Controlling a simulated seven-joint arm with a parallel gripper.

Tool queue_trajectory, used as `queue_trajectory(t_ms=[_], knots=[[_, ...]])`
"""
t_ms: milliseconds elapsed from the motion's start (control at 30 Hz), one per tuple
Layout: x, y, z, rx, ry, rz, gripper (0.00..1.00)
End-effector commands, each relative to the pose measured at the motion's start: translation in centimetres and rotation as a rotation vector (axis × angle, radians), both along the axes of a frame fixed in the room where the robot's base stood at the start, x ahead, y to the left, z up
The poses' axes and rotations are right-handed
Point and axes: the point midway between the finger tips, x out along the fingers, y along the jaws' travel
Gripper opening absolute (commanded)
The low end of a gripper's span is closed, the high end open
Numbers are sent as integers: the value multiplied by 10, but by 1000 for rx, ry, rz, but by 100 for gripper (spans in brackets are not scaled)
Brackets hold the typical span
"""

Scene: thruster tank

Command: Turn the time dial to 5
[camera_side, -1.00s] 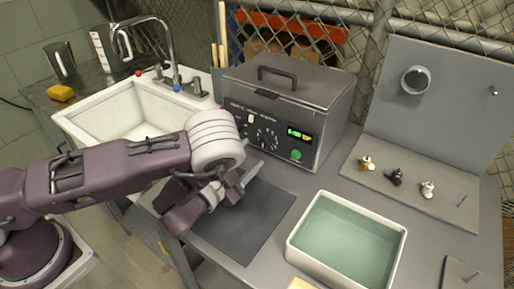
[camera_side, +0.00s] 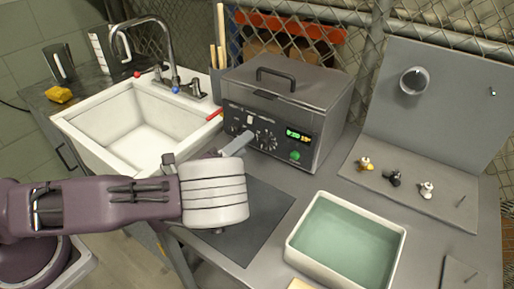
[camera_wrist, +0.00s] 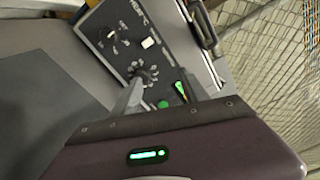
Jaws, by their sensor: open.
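The grey machine (camera_side: 315,115) with a lidded top carries the dials on its dark front panel. In the wrist view one dial (camera_wrist: 110,37) is at upper left, and a second dial (camera_wrist: 148,73) with a ring of marks is lower, near my fingertips. The lettering is too small to tell which is the time dial or where it points. My gripper (camera_wrist: 160,78) is open, its fingers apart and facing the panel, with the second dial just beyond them. In the side view one finger reaches close to the panel; contact cannot be told.
The panel also has a white switch (camera_wrist: 148,43), a lit green display (camera_side: 298,135) and a green button (camera_side: 295,155). A white sink (camera_side: 140,130) lies left. A tub of greenish liquid (camera_side: 345,245) stands right on the bench. A dark mat (camera_side: 250,230) lies below my gripper.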

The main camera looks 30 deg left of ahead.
Motion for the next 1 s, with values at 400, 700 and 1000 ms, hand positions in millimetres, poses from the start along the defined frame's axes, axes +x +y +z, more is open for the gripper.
queue_trajectory(t_ms=[400,700,1000], knots=[[32,-2,-47,135,-17,-3,52],[71,-4,-48,137,-15,-5,52],[71,-4,-48,138,-14,-4,36]])
